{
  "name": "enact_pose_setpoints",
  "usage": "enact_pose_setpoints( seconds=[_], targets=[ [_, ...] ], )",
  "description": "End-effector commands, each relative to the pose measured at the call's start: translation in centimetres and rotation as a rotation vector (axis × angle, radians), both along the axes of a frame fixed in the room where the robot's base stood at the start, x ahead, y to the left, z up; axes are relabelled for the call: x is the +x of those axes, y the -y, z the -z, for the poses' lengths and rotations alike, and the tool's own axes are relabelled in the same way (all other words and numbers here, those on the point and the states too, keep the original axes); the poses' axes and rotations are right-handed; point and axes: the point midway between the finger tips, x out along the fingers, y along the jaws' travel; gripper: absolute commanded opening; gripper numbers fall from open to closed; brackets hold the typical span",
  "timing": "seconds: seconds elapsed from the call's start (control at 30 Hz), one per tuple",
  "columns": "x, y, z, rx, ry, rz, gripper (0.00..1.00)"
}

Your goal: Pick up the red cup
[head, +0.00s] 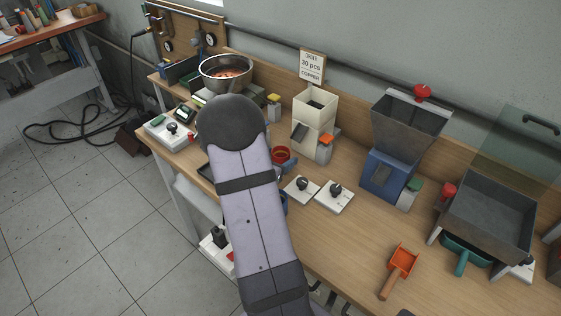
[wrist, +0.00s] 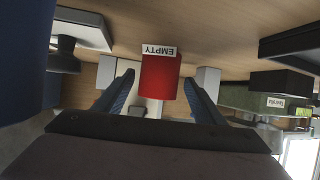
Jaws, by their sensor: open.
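The red cup (head: 281,156) stands on the workbench (head: 335,235), just right of my arm in the head view, partly covered by it. In the wrist view the red cup (wrist: 160,78) shows upside down with a white label reading EMPTY. My gripper (wrist: 158,84) is open, its two blue-grey fingers spread to either side of the cup in the picture, with gaps visible. I cannot tell how far the cup is beyond the fingertips.
A cream hopper (head: 313,120) stands behind and right of the cup. Two white knob boxes (head: 301,190) (head: 333,197) and a blue-based hopper (head: 388,176) lie further right. A metal bowl (head: 227,73) stands at the back left. An orange scoop (head: 400,264) lies at the front right.

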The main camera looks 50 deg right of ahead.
Motion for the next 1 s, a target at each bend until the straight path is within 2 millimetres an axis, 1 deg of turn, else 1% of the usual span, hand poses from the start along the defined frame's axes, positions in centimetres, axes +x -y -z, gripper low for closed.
enact_pose_setpoints(
  seconds=[0.1,0.3,0.43,0.63,0.67,0.7,0.77,0.8,0.83,0.87,0.9,1.0],
  targets=[
    [0.0,1.5,0.4,0.001,-0.002,0.004,0.64],
    [0.4,3.5,1.4,0.0,0.0,0.002,0.64],
    [0.5,4.0,1.7,0.0,0.001,0.0,0.64],
    [0.5,4.1,1.7,0.0,0.001,0.0,0.64],
    [0.5,4.1,1.7,0.0,0.001,0.0,0.61],
    [0.5,4.1,1.7,0.0,0.001,0.0,0.52],
    [0.5,4.0,1.7,0.0,0.001,0.0,0.37],
    [0.5,4.0,1.7,0.0,0.001,0.0,0.28],
    [0.5,4.0,1.7,0.0,0.001,0.0,0.21],
    [0.5,4.0,1.7,0.0,0.001,0.0,0.19],
    [0.5,4.1,1.6,-0.001,0.001,0.0,0.15],
    [0.5,4.1,1.6,-0.001,0.001,0.0,0.15]
  ],
)
